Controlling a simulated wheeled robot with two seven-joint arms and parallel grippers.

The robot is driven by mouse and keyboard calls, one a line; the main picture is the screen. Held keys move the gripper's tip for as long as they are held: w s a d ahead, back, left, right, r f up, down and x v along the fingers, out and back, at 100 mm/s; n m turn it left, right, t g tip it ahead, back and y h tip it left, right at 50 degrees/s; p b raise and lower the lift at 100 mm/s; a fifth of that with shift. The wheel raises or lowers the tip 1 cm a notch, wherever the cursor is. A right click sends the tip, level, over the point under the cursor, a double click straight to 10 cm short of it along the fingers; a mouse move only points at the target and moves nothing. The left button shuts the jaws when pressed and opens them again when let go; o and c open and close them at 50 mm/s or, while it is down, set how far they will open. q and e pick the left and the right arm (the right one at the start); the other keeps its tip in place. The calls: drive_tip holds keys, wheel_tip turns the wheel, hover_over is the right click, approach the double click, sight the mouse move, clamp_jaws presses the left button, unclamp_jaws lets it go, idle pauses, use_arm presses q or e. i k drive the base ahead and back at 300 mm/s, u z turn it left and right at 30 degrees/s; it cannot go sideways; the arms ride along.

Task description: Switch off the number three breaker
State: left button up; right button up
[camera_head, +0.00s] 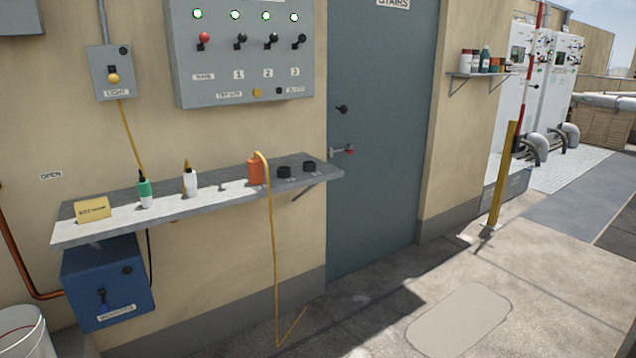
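A grey breaker panel (215,72) hangs on the beige wall at the top of the head view. It has a red-knobbed switch (204,37) at the left and black-knobbed switches labelled 1 (241,38), 2 (272,38) and 3 (301,39). The number three breaker is the rightmost, over its label "3" (295,72). Its knob appears raised, like the others. A green lamp (295,17) above it is lit, and the lamps over the other switches are lit too. Neither of my grippers is in view.
Below the panel a grey shelf (225,203) juts out, holding bottles, an orange container (256,171) with a hanging yellow cord, and dark round items. A light switch box (110,72) is at left, a blue box (107,283) below. A blue-grey door (380,130) stands right; floor there is open.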

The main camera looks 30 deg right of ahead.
sight(302, 38)
drive_tip(key=z, duration=0.65)
drive_tip(key=i, duration=0.65)
drive_tip(key=z, duration=0.55)
drive_tip(key=i, duration=0.8)
drive_tip(key=u, duration=0.2)
